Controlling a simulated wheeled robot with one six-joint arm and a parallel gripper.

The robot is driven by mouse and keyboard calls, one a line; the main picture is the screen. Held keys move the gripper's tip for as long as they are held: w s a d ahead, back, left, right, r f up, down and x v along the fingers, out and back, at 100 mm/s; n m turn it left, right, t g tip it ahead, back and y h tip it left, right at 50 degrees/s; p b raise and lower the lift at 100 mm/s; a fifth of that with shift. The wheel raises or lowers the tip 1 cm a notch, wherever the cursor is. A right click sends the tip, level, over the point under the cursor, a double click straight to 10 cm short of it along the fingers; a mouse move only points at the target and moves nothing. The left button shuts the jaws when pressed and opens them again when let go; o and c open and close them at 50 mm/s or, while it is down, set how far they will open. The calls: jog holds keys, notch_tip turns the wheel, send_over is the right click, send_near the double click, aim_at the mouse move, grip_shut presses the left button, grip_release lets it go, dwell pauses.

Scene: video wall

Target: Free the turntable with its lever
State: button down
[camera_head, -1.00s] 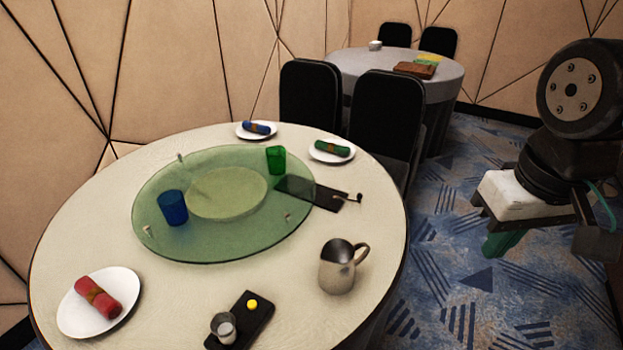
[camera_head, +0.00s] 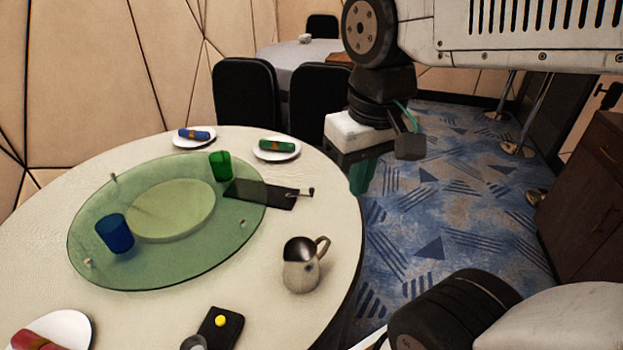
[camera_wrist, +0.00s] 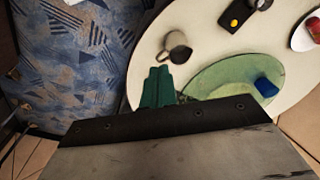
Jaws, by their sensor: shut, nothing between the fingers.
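The turntable (camera_head: 92,215) is a green glass disc with a paler centre, on a round cream table. A dark flat plate (camera_head: 258,194) reaches over its right edge, and a small dark lever (camera_head: 308,192) stands at the plate's outer end. My gripper (camera_head: 361,176) has green fingers, shut and empty. In the head view it appears right of the lever, above the floor beside the table edge, apart from the lever.
A blue cup (camera_head: 115,234) and a green cup (camera_head: 220,166) stand on the turntable. A jug (camera_head: 301,268) stands near the table's right edge. A dark tray (camera_head: 226,325) bears a yellow knob. Black chairs (camera_head: 245,95) stand behind; a brown cabinet (camera_head: 590,200) is at right.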

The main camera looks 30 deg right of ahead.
jog(key=w+d+f+m+g, duration=0.15)
jog(key=w+d, duration=0.25)
jog(key=w, duration=0.9)
jog(key=w+d+m+g, duration=0.1)
jog(key=w+d+m, duration=0.15)
jog(key=w, duration=1.15)
jog(key=w+d+f+m, duration=0.1)
jog(key=w+d+f, duration=0.4)
jog(key=w+f, duration=0.3)
jog(key=w+d+f+m+y, duration=0.1)
jog(key=w+d+f, duration=0.5)
jog(key=f, duration=0.5)
jog(key=shift+w+d+f+m+g+y, duration=0.2)
jog(key=shift+w+m+g+y, duration=0.15)
jog(key=shift+w, duration=0.65)
jog(key=x, duration=1)
jog(key=shift+s+f, duration=0.15)
jog(key=shift+f, duration=0.05)
jog(key=shift+s+a+r, duration=0.25)
jog(key=shift+s+a, duration=0.55)
jog(key=shift+s, duration=0.25)
jog(key=shift+s+a+f, duration=0.1)
jog(key=shift+s+a, duration=0.25)
jog(key=shift+s, duration=0.15)
